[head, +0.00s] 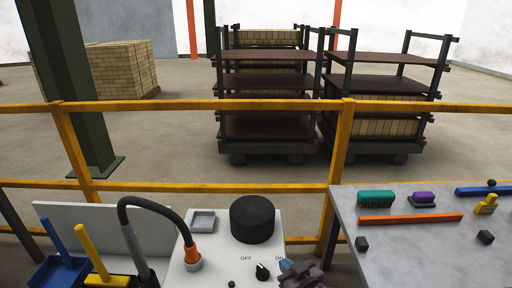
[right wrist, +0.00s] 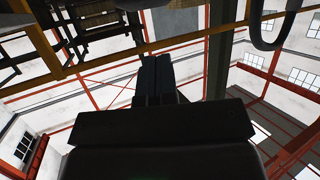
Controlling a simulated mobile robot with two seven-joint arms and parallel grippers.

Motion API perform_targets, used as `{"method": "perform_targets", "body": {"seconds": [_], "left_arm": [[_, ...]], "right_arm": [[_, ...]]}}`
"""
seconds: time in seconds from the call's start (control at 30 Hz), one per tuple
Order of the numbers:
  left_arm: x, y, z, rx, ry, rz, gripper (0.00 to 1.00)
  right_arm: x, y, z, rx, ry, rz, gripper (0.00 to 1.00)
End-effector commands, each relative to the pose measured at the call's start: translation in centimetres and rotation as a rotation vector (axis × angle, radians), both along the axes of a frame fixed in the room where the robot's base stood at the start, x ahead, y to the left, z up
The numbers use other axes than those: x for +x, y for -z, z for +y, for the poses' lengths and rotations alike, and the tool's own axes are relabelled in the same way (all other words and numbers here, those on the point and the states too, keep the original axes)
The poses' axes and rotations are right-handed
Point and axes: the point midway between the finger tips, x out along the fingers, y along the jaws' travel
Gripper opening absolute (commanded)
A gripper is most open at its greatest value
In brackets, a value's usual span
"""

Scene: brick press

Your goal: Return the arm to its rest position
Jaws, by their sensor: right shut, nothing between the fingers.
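My right gripper (head: 288,266) shows only in part at the bottom of the head view. It is beside the ON label of a white control box (head: 225,250), just right of a small black OFF/ON knob (head: 262,271). Whether it touches the box I cannot tell. In the right wrist view the two dark fingers of this gripper (right wrist: 154,75) lie together, shut and empty. My left gripper is not in view.
A yellow railing (head: 200,186) runs behind the box. A grey table (head: 410,245) with brushes and small tools stands at right. Brooms or scoops (head: 95,255) and a black hose (head: 135,210) are at left. Brick racks (head: 265,130) stand beyond the railing.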

Motion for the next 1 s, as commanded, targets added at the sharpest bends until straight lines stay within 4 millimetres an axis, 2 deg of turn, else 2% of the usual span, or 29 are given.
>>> {"method": "perform_targets", "body": {"seconds": [0.03, 0.17, 0.3, 0.5, 0.6, 0.73, 0.83, 1.0], "left_arm": [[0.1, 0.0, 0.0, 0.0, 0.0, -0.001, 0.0], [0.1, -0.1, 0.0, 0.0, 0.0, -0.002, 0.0], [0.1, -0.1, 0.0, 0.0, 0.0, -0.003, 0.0], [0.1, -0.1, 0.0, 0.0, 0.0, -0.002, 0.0], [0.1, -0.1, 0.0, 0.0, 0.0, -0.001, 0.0], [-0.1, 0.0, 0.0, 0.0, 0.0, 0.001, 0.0], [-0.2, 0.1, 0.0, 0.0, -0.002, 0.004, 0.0], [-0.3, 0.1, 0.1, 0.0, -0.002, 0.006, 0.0]], "right_arm": [[-1.1, 0.4, -2.0, -0.003, 0.041, -0.016, 0.0], [-3.9, 1.4, -7.1, -0.028, 0.141, -0.045, 0.0], [-7.8, 3.3, -12.3, -0.056, 0.249, -0.022, 0.0], [-14.8, 7.2, -17.9, -0.099, 0.371, 0.097, 0.0], [-17.9, 9.1, -19.3, -0.115, 0.404, 0.157, 0.0], [-20.5, 10.5, -19.8, -0.121, 0.418, 0.208, 0.0], [-21.3, 10.9, -19.9, -0.124, 0.42, 0.224, 0.0], [-21.4, 11.0, -19.9, -0.124, 0.421, 0.227, 0.0]]}}
